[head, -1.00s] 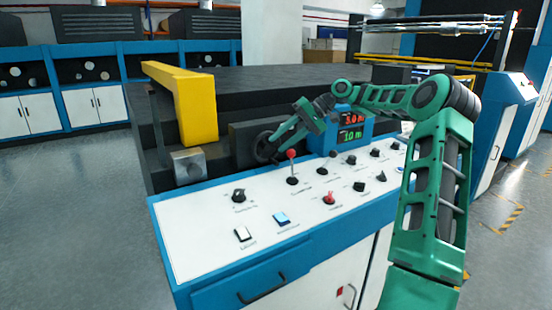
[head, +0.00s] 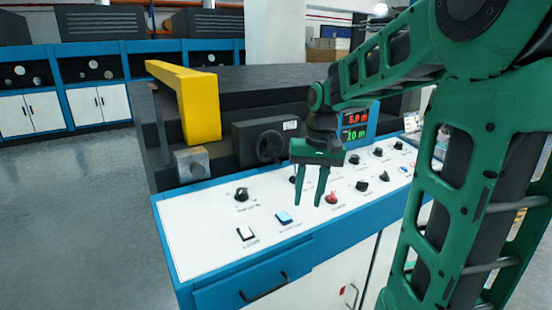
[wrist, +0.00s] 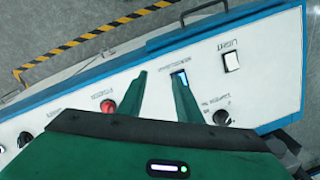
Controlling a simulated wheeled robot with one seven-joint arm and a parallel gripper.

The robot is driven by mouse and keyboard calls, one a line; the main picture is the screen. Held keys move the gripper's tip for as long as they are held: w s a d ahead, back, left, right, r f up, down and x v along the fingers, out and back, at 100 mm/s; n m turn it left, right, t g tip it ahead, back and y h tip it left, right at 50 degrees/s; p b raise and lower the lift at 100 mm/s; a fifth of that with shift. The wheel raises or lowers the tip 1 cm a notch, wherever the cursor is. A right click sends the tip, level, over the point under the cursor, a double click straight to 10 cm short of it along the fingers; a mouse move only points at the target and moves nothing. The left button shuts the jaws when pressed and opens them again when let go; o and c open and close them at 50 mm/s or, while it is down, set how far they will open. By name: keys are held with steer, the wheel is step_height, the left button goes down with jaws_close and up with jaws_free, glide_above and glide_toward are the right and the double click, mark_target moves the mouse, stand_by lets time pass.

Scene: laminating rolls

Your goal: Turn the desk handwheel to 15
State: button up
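The black handwheel (head: 270,146) is mounted on a dark box at the back of the white control desk (head: 200,238), left of the display (head: 357,125). The display shows red digits above green ones that look like 10 m. My gripper (head: 310,202) points down over the desk, to the front right of the handwheel and apart from it. Its fingers are spread and empty. In the wrist view the two fingers (wrist: 158,92) stand over the panel beside a blue switch (wrist: 181,76). The handwheel is not in the wrist view.
A red knob (head: 332,198), a black knob (head: 241,194), a white switch (head: 246,233) and several more knobs stick up from the desk. A grey block (head: 189,163) and a yellow guard (head: 190,95) stand left of the handwheel. My arm covers the desk's right side.

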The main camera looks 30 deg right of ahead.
steer(key=s+d+f+m, duration=0.1)
steer(key=s+f, duration=0.2)
steer(key=s, duration=0.7)
steer(key=s+f, duration=0.2)
steer(key=s, duration=0.9)
steer(key=n+t+h, duration=0.2)
steer(key=n+t, duration=0.2)
steer(key=n, duration=0.3)
glide_toward(277, 160)
steer(key=x, duration=0.8)
steer(key=shift+d+r, duration=0.1)
jaws_close()
